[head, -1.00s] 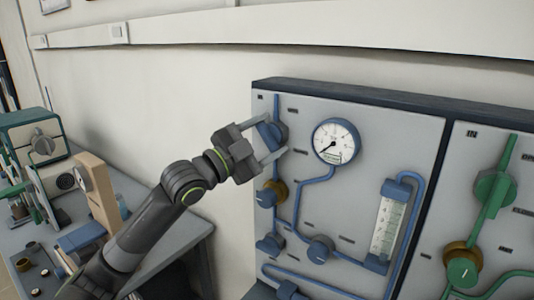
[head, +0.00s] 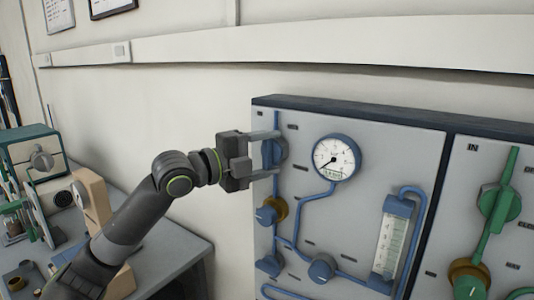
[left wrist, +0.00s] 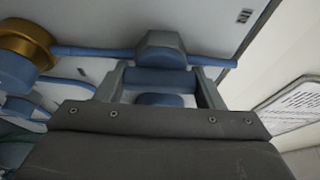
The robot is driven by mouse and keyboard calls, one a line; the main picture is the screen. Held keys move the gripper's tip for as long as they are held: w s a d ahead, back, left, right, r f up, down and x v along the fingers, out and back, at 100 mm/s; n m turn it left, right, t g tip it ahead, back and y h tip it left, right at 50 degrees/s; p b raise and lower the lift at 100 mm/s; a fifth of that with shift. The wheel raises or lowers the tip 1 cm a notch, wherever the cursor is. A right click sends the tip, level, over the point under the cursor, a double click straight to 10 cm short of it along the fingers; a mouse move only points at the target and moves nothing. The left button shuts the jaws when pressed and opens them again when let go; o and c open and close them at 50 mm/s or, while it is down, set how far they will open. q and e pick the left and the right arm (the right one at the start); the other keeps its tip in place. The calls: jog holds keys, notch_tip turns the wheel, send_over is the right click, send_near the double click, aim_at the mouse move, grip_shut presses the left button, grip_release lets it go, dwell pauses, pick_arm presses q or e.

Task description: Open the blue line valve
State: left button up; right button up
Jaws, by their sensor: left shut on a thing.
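The blue line valve (head: 280,151) is at the upper left of the panel, on the blue pipe; its handle now stands roughly upright, in line with the pipe. My left gripper (head: 276,155) is at the handle, with one finger above and one below, shut on it. In the left wrist view the blue handle (left wrist: 157,79) lies across between the two fingers, with its grey-blue hub behind it. The gripper body hides the lower part of that view. My right gripper is not in view.
A round gauge (head: 336,158) is right of the valve. Below are a brass-collared blue knob (head: 267,212) and a flow tube (head: 391,240). A green-piped panel (head: 495,205) is at the right. A bench (head: 180,255) with equipment stands at left.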

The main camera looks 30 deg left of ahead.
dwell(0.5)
pick_arm(q)
jog(key=o, duration=1)
